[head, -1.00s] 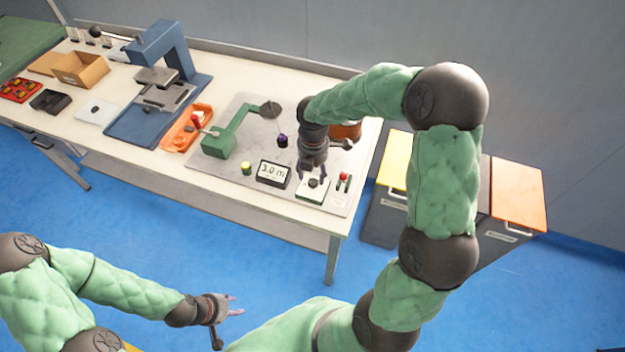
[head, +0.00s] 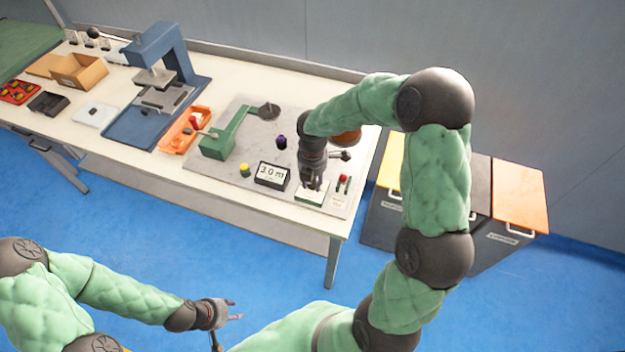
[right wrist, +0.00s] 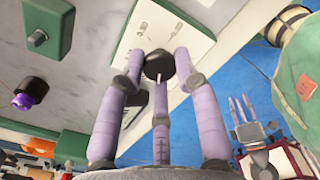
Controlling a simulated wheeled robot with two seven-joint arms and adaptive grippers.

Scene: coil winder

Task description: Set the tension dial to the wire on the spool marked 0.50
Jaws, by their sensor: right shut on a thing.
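The tension dial is a black knob (right wrist: 158,63) on a white plate (right wrist: 190,38) in the right wrist view. The plate also shows in the head view (head: 303,198), at the bench's front right, with the knob hidden by my gripper. My right gripper (head: 312,186) is shut on the knob, its fingertips around it in the right wrist view (right wrist: 158,66). A copper-coloured spool (head: 349,138) is partly hidden behind my right arm; no 0.50 mark is readable. My left gripper (head: 238,309) is open and empty, away from the bench.
A yellow button (head: 244,170), a purple-topped black part (head: 281,142) and a green arm fixture (head: 217,145) are nearby. Bins (head: 520,195) stand beyond the bench.

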